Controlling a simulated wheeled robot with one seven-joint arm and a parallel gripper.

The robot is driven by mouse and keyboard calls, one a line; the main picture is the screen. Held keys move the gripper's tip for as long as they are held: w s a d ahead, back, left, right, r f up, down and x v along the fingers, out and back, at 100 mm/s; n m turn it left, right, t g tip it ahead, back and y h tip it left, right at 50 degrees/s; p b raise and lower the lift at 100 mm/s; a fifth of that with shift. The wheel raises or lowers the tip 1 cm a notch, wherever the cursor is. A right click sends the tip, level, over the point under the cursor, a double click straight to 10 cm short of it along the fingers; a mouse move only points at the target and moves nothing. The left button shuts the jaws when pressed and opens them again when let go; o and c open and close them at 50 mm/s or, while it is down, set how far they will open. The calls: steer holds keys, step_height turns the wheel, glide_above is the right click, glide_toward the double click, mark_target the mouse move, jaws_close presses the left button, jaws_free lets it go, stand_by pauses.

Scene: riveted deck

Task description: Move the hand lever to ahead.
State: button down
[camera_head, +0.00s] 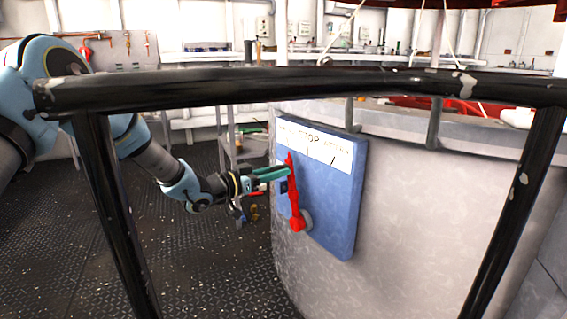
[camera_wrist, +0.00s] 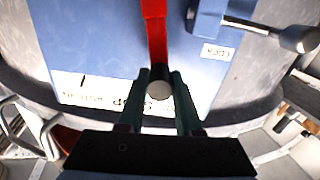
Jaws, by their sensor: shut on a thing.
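The hand lever (camera_head: 294,195) is a red bar on a blue panel (camera_head: 335,205). It pivots at its low end and stands nearly upright with a slight lean to the left. My gripper (camera_head: 286,172) reaches in from the left and is shut on the lever's upper end. In the wrist view the red lever (camera_wrist: 155,35) ends in a pale round knob (camera_wrist: 159,90) between my fingers (camera_wrist: 160,100), which hide part of the label.
A black chipped rail (camera_head: 300,86) crosses in front of the panel. The panel is on a curved grey drum (camera_head: 420,220). A small blue block with a grey handle (camera_wrist: 298,38) and a small plate (camera_wrist: 216,51) sits beside the lever. Dark riveted deck (camera_head: 215,270) is open at left.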

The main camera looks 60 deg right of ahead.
steer(key=shift+w+d+f+n+p, duration=0.2)
steer(key=shift+w+n, duration=0.15)
steer(key=shift+w, duration=0.25)
steer(key=shift+w+d+f+n+p, duration=0.15)
steer(key=shift+w+d+n, duration=0.1)
steer(key=shift+w+n, duration=0.25)
steer(key=shift+w+d+f+n+p, duration=0.2)
steer(key=shift+w+n, duration=0.05)
steer(key=shift+w, duration=0.4)
steer(key=c, duration=0.6)
jaws_free()
steer(key=shift+s, duration=0.1)
steer(key=shift+a, duration=0.1)
steer(key=p+v, duration=0.1)
steer(key=v, duration=0.9)
steer(key=shift+a, duration=0.3)
